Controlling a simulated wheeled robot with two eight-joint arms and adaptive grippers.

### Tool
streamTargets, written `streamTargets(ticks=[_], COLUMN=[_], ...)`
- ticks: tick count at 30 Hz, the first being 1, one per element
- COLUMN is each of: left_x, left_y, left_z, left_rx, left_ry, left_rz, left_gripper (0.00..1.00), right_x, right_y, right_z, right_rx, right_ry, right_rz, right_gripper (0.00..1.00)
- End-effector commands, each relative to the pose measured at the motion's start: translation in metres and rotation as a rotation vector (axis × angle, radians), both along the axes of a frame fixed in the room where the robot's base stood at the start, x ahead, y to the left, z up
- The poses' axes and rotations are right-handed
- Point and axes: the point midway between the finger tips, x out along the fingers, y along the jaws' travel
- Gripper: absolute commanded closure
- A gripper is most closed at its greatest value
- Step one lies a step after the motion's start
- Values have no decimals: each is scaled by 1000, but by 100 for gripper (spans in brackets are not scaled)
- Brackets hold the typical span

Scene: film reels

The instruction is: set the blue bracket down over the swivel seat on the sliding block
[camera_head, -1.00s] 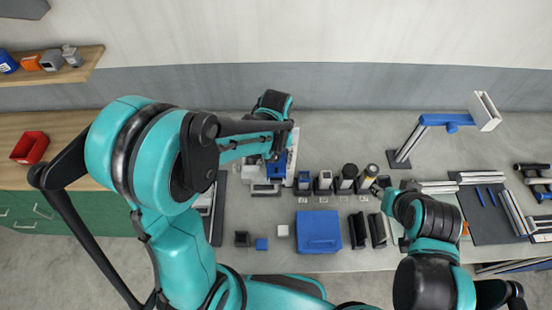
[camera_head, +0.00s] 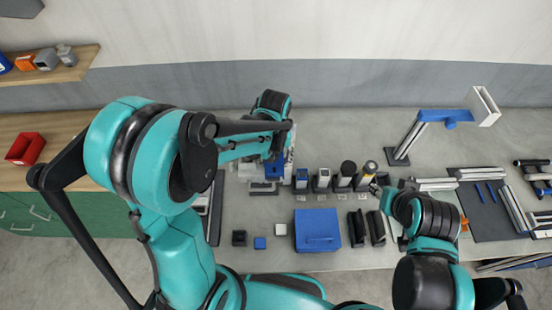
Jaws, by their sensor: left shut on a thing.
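The blue bracket (camera_head: 274,171) shows as a small blue patch below my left gripper (camera_head: 279,155) in the head view. My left gripper is shut on it, but my own arm hides most of the fingers. The bracket is above or at a pale grey fixture (camera_head: 263,187), which seems to be the sliding block. The swivel seat cannot be made out, and I cannot tell whether the bracket touches it. My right gripper (camera_head: 380,188) is small and dark beside the row of stands, and its opening is unclear.
Several small stands (camera_head: 323,179) with dark and blue parts line up right of the fixture. A blue box (camera_head: 317,231) and small cubes (camera_head: 260,243) lie in front. A blue-armed lamp (camera_head: 445,116) and a dark mat (camera_head: 490,205) with rails are at right.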

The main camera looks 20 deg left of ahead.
Motion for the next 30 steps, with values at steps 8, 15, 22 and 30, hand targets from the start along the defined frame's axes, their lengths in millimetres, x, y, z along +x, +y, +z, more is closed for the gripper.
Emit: streamTargets(ticks=[8,15,22,30], left_x=[-4,-3,-2,-1], left_y=[5,4,3,3], left_z=[-4,-3,-2,-2], left_rx=[11,9,7,6], left_ry=[7,7,3,2], left_rz=[5,4,3,2], left_gripper=[100,18,18,18], right_x=[0,0,0,0], right_y=[0,0,0,0], right_z=[-2,-2,-1,-1], right_rx=[0,0,0,0], right_ry=[0,0,0,0], right_rz=[0,0,0,0], right_gripper=[60,60,60,60])
